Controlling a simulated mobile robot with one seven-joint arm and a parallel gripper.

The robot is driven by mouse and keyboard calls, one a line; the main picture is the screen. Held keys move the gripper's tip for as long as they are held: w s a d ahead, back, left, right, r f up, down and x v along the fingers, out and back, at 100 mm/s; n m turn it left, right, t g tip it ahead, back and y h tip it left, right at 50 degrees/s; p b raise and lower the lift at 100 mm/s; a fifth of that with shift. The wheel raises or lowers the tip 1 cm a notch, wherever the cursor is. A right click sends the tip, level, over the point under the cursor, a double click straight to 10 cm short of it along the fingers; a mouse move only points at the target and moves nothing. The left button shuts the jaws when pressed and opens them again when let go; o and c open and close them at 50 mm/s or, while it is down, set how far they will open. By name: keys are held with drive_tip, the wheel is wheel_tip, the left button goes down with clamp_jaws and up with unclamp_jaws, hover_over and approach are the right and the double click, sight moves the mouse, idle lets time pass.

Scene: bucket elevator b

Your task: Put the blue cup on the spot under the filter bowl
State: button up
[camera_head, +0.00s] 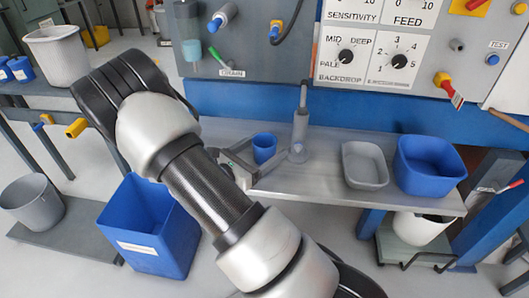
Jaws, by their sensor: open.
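The blue cup (264,148) stands upright on the grey metal shelf (325,180), left of a grey post. My gripper (250,157) is open at the shelf's left end, with its fingers beside the cup; I cannot tell whether they touch it. A small teal translucent bowl (191,51) hangs on the grey panel at the upper left and looks like the filter bowl. My arm covers much of the area below it, and I cannot make out a marked spot there.
A grey tub (364,164) and a blue tub (428,166) stand on the shelf's right part. The grey post (299,130) rises close to the cup. A large blue bin (150,228) is at lower left. Knobs and a DRAIN label (232,73) are on the panel.

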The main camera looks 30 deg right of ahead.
drive_tip(key=c, duration=1.2)
